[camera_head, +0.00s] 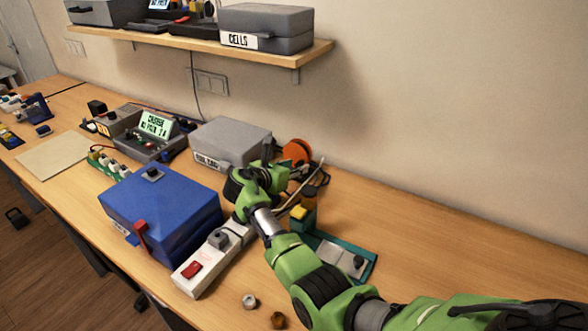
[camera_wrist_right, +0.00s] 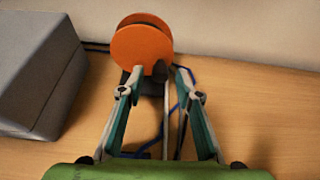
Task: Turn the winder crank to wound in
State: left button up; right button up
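The winder's orange reel (camera_head: 297,151) stands on the bench near the wall, partly behind my right gripper (camera_head: 275,174) in the head view. The right wrist view shows the orange disc (camera_wrist_right: 142,48) above a dark stand, with a dark knob (camera_wrist_right: 160,73), likely the crank handle, at its lower right. My right gripper (camera_wrist_right: 155,82) is open there, its teal fingers spread on either side of the stand and knob. I see no clear contact; depth is hard to judge. The crank's exact angle cannot be told. My left gripper is not in view.
A grey case (camera_head: 231,143) stands left of the winder, also close in the wrist view (camera_wrist_right: 38,70). A blue box (camera_head: 162,208) and white power strip (camera_head: 203,263) lie nearer. A blue cable (camera_wrist_right: 190,82) runs behind the fingers.

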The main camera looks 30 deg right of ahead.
grip_shut()
jog(key=shift+m+t+p, duration=0.3)
jog(key=shift+p, duration=0.2)
jog(key=shift+f+m+t+y+p, duration=0.2)
jog(key=shift+m+t+y+p, duration=0.1)
jog(key=shift+m+p, duration=0.1)
jog(key=shift+f+m+t, duration=0.35)
jog(key=shift+m+t, duration=0.15)
jog(key=shift+m, duration=0.3)
jog(key=shift+w+a+f+m+t+y, duration=0.15)
jog(key=shift+f+m+t+y, duration=0.25)
jog(key=shift+m, duration=0.4)
jog(key=shift+r, duration=0.1)
